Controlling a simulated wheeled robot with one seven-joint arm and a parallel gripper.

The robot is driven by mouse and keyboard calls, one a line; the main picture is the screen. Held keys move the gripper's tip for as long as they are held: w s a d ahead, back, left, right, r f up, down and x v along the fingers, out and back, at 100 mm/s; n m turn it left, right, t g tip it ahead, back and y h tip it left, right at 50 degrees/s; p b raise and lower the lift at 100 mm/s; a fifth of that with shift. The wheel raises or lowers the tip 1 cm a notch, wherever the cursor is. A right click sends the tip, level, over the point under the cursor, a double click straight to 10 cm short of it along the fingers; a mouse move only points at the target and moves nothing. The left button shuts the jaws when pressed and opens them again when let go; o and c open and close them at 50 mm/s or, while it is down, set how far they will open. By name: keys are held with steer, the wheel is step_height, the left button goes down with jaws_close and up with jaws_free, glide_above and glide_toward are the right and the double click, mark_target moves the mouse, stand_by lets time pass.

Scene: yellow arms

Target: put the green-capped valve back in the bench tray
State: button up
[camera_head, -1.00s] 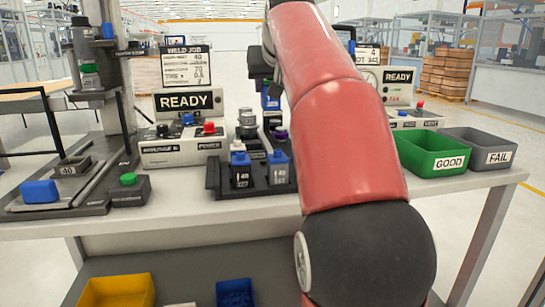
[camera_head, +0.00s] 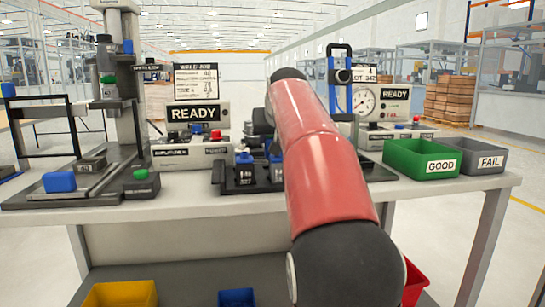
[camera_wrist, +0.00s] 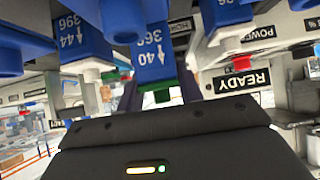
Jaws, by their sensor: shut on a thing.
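In the wrist view, which is upside down, the green-capped valve (camera_wrist: 150,58) has a blue body marked 40. Its green cap (camera_wrist: 158,88) faces my gripper (camera_wrist: 158,100), which is shut on it; the fingertips are mostly hidden. In the head view, the dark bench tray (camera_head: 230,188) stands mid-bench, holding blue-topped pieces with black labelled fronts. My red arm hides its right part and my gripper. I cannot tell whether the held valve touches the tray.
A READY test box (camera_head: 192,130) stands behind the tray. A gauge station (camera_head: 365,100) is behind my arm. A green GOOD bin (camera_head: 418,160) and a grey FAIL bin (camera_head: 478,158) are at the right. A black fixture with a blue block (camera_head: 59,182) is at the left.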

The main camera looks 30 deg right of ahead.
step_height(320, 180, down, 4)
steer(key=b, duration=0.2)
steer(key=shift+r+b, duration=0.1)
steer(key=shift+b, duration=0.25)
steer(key=shift+r, duration=0.15)
steer(key=o, duration=1.1)
